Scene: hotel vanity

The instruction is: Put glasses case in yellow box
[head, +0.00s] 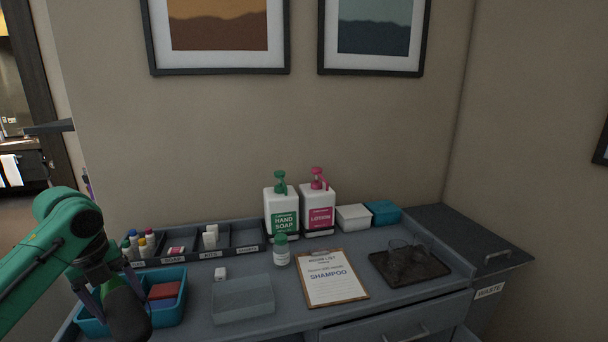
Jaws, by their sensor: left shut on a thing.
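My left gripper (120,298) comes in from the left, over the blue basket at the lower left. It is shut on a dark, rounded thing (126,318), which may be the glasses case; the arm and fingers cover part of it. I cannot tell whether this thing touches the basket. No yellow box shows in the head view. My right gripper is not in view.
The blue basket (167,318) holds a red item (164,291). A clear grey tray (242,299), clipboard (333,279), and dark tray with glasses (408,264) lie on the counter. Soap (282,213) and lotion (318,207) bottles stand behind. A sectioned organizer (240,236) lines the back left.

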